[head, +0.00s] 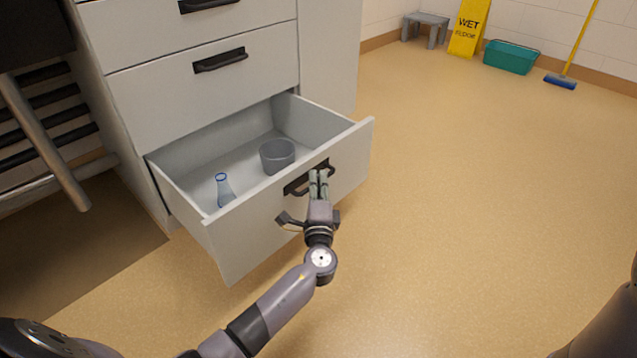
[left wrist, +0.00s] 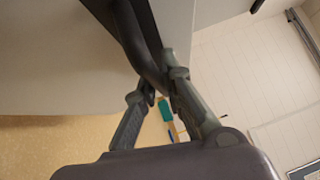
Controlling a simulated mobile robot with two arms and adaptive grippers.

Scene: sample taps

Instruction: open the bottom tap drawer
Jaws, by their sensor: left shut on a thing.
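The bottom drawer (head: 240,238) of the white cabinet is pulled well out, and its inside shows in the head view. Its dark handle (head: 298,184) is on the front panel. My left gripper (head: 319,178) is at the handle, with its fingers shut on it. In the left wrist view the fingers (left wrist: 160,92) close around the dark handle bar (left wrist: 140,45). A grey round bowl (head: 277,156) and a small clear flask with a blue rim (head: 224,190) are inside the drawer. My right gripper is not in view.
Two closed drawers (head: 205,85) are above the open one. A dark rack (head: 50,120) stands at the left. A grey stool (head: 425,25), yellow wet-floor sign (head: 468,28), teal bin (head: 511,57) and broom (head: 562,80) are at the back. The floor at right is clear.

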